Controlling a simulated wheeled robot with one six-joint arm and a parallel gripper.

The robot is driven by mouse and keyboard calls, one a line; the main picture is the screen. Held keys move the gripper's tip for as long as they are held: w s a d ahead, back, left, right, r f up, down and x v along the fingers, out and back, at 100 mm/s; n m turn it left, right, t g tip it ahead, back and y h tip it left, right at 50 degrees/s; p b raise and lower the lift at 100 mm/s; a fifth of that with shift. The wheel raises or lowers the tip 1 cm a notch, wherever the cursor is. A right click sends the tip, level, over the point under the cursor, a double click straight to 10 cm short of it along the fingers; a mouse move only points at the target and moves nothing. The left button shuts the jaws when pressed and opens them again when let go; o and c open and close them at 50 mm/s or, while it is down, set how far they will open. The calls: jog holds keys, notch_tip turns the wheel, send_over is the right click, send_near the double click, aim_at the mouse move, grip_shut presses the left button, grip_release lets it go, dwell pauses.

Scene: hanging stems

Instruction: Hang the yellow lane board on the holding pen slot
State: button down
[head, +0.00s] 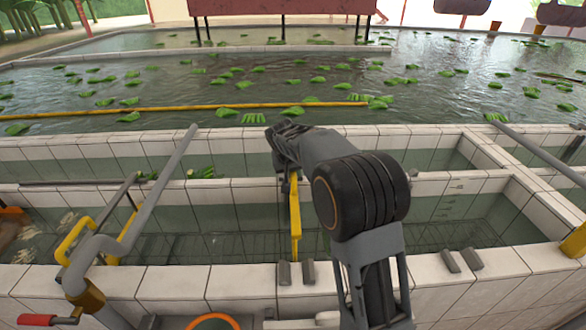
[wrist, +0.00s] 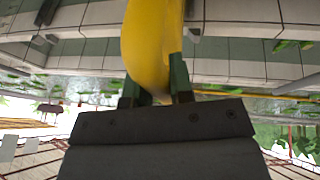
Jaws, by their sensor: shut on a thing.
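The yellow lane board (head: 295,218) is seen nearly edge-on in the head view, upright over the narrow water channel. It also fills the upper middle of the wrist view (wrist: 152,40). My gripper (wrist: 154,90) is shut on it, with a dark green finger on each side. In the head view my arm largely hides the gripper. A pair of grey blocks (head: 284,273) with a gap stands on the near tiled wall, just beyond the board's lower end in the picture. I cannot tell whether board and blocks touch. A second pair (head: 449,262) stands further right.
White tiled walls (head: 130,283) divide the water channels. Grey pipes (head: 165,190) and yellow bent handles (head: 75,241) stand at left. A long yellow boom (head: 190,108) floats beyond, among green banana bunches (head: 245,85). An orange-rimmed round object (head: 213,321) is at the front.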

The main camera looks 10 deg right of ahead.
notch_tip(320, 180, down, 14)
jog(key=b, duration=0.9)
dwell(0.3)
jog(key=shift+f+b, duration=0.35)
jog(key=shift+b, duration=0.05)
dwell(0.8)
grip_release()
dwell(0.8)
jog(key=p+v, duration=0.3)
jog(key=v, duration=0.7)
jog(key=shift+p, duration=0.4)
dwell(0.4)
dwell(0.5)
